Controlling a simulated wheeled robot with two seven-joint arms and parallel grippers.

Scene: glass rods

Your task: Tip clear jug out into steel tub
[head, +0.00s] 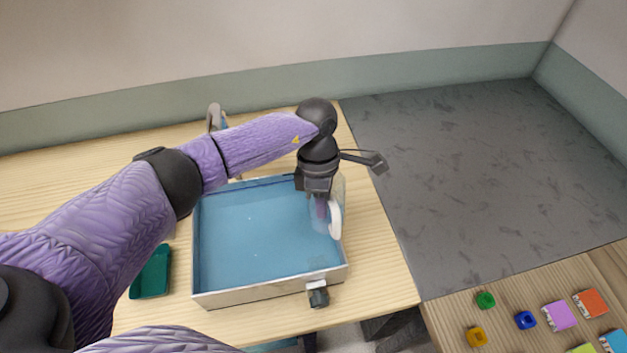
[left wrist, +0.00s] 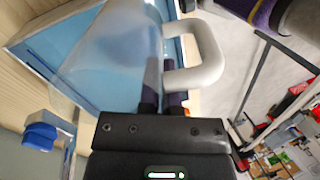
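The steel tub (head: 240,296) stands on the wooden table with a blue interior; its blue inside also fills part of the left wrist view (left wrist: 70,45). The clear jug (head: 318,214) has a white handle and hangs at the tub's right side, its handle near the right wall. It is see-through and large in the left wrist view (left wrist: 110,60). My left gripper (head: 320,200) has its dark fingers close together at the jug's handle side, shut on the jug. The jug's exact tilt and contents are hard to tell. My right gripper does not show.
A green tray (head: 151,272) lies left of the tub. A grey and blue fixture (head: 216,117) stands behind it. A black knob (head: 318,297) juts from the tub's front. A second table at lower right holds colored blocks (head: 560,315).

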